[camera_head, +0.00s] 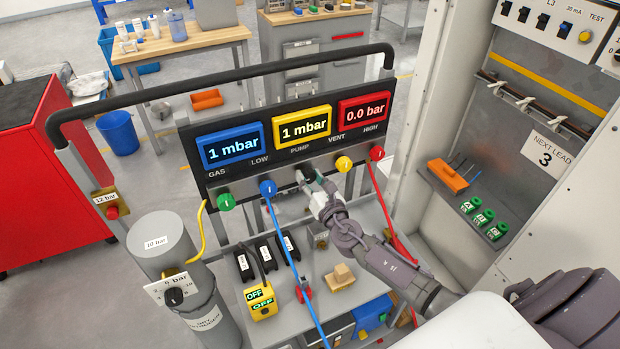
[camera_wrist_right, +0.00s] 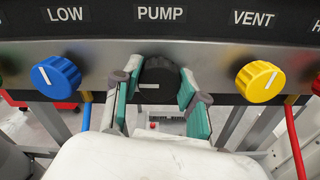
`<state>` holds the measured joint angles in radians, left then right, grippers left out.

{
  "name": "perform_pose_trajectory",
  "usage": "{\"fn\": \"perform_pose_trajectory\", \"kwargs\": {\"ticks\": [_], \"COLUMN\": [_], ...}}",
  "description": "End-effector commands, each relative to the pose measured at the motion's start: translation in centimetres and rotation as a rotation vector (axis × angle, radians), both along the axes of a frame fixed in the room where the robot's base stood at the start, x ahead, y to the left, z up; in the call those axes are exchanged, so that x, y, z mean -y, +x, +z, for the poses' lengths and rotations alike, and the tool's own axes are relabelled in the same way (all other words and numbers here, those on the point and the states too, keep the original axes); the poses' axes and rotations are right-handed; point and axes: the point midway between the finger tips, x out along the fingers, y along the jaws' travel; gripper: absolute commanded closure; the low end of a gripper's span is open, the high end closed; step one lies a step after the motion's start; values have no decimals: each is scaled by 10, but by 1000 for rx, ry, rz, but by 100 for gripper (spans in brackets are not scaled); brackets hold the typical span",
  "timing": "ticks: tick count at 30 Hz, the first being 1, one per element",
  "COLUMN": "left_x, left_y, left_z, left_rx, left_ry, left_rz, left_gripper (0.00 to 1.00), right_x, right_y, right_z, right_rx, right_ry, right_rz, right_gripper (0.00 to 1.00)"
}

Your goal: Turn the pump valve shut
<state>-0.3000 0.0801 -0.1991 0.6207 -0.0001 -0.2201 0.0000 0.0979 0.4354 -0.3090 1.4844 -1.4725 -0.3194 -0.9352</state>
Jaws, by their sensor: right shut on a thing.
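The pump valve is a black knob (camera_wrist_right: 158,72) under the PUMP label on the grey panel strip. Its white mark lies about level in the right wrist view. My right gripper (camera_wrist_right: 157,90) is shut on this knob, one green-padded finger on each side. In the head view the right gripper (camera_head: 309,181) reaches up to the panel and largely hides the knob. My left gripper is not in view.
The blue LOW knob (camera_wrist_right: 56,76) and yellow VENT knob (camera_wrist_right: 260,82) flank the gripper. Displays read 1 mbar on blue (camera_head: 231,146), 1 mbar on yellow (camera_head: 302,127) and 0.0 bar on red (camera_head: 364,109). Blue (camera_head: 282,240) and red (camera_head: 385,210) hoses hang below.

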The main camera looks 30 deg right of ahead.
Motion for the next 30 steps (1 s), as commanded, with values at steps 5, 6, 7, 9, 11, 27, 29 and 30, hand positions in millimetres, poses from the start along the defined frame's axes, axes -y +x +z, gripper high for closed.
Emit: {"fn": "perform_pose_trajectory", "kwargs": {"ticks": [5,6,7,9,11,27,29,30], "left_x": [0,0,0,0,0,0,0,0], "left_y": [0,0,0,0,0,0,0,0], "left_z": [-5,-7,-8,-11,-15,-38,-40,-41], "left_rx": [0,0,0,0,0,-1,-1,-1], "left_ry": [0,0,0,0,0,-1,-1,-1], "left_rz": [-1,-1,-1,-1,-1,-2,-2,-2], "left_gripper": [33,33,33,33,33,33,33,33], "right_x": [0,0,0,0,0,2,2,2], "right_y": [0,0,0,0,0,0,0,0], "right_z": [-1,-2,-2,-3,-3,-3,-3,-4], "right_rx": [3,4,5,8,10,39,42,45], "right_ry": [51,71,88,133,178,683,741,778], "right_rz": [1,1,1,0,1,0,-1,-1], "right_gripper": [93,93,93,93,93,93,93,93]}}
